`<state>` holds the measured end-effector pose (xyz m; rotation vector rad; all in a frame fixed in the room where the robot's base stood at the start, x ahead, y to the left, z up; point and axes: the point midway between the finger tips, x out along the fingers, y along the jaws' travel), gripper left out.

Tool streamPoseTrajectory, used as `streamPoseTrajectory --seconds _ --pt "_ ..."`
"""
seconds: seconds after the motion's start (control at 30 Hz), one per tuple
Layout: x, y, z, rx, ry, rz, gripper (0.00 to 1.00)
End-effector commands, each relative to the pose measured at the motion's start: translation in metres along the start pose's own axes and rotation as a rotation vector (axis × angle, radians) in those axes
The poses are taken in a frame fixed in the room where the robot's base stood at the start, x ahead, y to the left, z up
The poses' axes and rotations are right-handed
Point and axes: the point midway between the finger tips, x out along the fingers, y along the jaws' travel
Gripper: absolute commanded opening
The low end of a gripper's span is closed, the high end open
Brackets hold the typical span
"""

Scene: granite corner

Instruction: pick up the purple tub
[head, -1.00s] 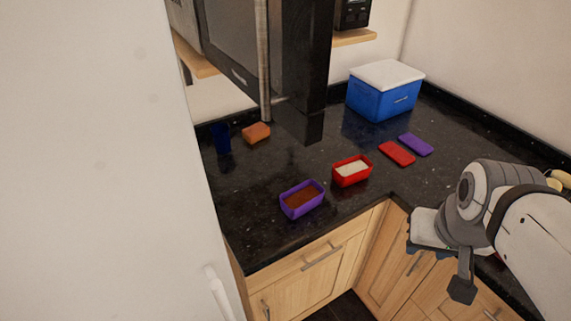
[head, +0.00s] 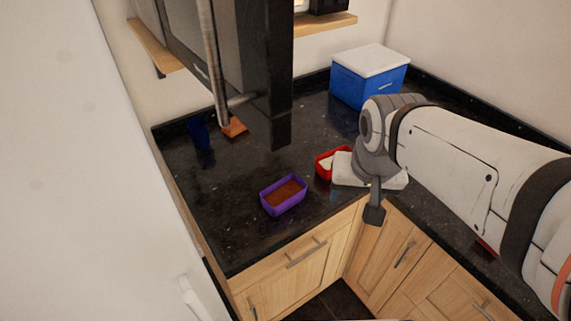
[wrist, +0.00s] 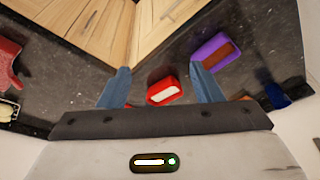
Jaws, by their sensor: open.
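The purple tub (head: 286,207) holds something brown and stands upright on the dark counter near its front edge. In the wrist view the purple tub (wrist: 203,50) is beyond and beside the right finger, not between the fingers. My gripper (wrist: 160,85) is open and empty, with its two blue fingers apart. The red tub (wrist: 156,84), with white contents, shows between the fingers, further off. In the head view the red tub (head: 322,171) is partly hidden behind my wrist, and my fingertips are hidden.
A blue cooler box (head: 362,89) with a white lid stands at the back. A blue cup (head: 201,134) and an orange block (head: 235,128) are at the back left. A dark cabinet (head: 267,70) overhangs the counter. Counter left of the purple tub is clear.

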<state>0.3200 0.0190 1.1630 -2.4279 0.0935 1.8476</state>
Motion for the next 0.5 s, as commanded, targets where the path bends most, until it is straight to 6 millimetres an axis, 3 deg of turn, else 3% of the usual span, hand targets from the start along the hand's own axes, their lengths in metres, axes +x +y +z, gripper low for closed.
streamPoseTrajectory --seconds 0.3,0.5 --pt "0.08 -0.069 -0.076 0.399 -0.148 0.031 0.85" --pt "0.138 -0.116 -0.103 0.628 -0.211 0.089 0.87"
